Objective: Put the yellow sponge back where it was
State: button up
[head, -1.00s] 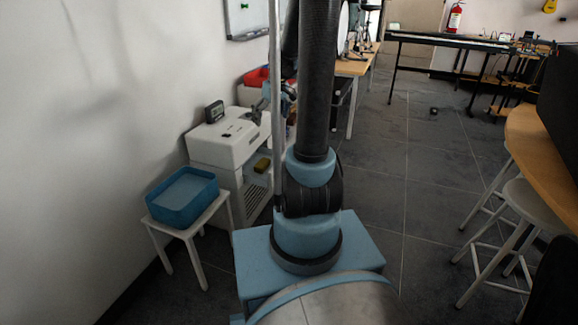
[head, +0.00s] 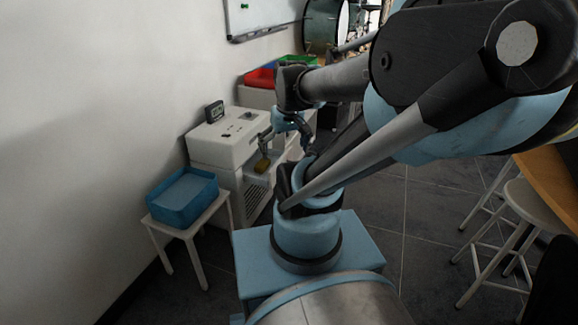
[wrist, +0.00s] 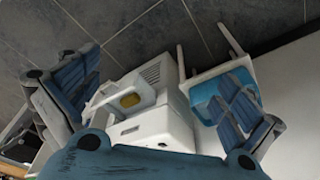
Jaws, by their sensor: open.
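The yellow sponge (head: 262,165) lies in the open front recess of the white machine (head: 222,150), at its upper right side. It also shows in the wrist view (wrist: 130,100), on the pale ledge of the machine. My gripper (head: 284,140) is in front of and above the recess in the head view, apart from the sponge. In the wrist view my gripper (wrist: 157,82) has its two blue fingers spread wide with nothing between them touching. The sponge shows between the fingers, nearer the left one, some way off.
A blue tray (head: 160,216) stands on a white stool (head: 195,228) left of the machine. A small dark display (head: 214,111) sits on the machine. A red bin (head: 259,78) and a green one (head: 298,61) are behind. A round stool (head: 530,210) stands at right; grey floor lies between.

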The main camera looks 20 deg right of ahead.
jog(key=shift+m, duration=0.6)
jog(key=s+f, duration=0.2)
jog(key=s, duration=0.1)
jog(key=s+f, duration=0.1)
jog(key=shift+s+d, duration=0.25)
jog(key=shift+s, duration=0.15)
jog(key=shift+w+f, duration=0.15)
jog(key=shift+w, duration=0.3)
jog(key=shift+c, duration=0.2)
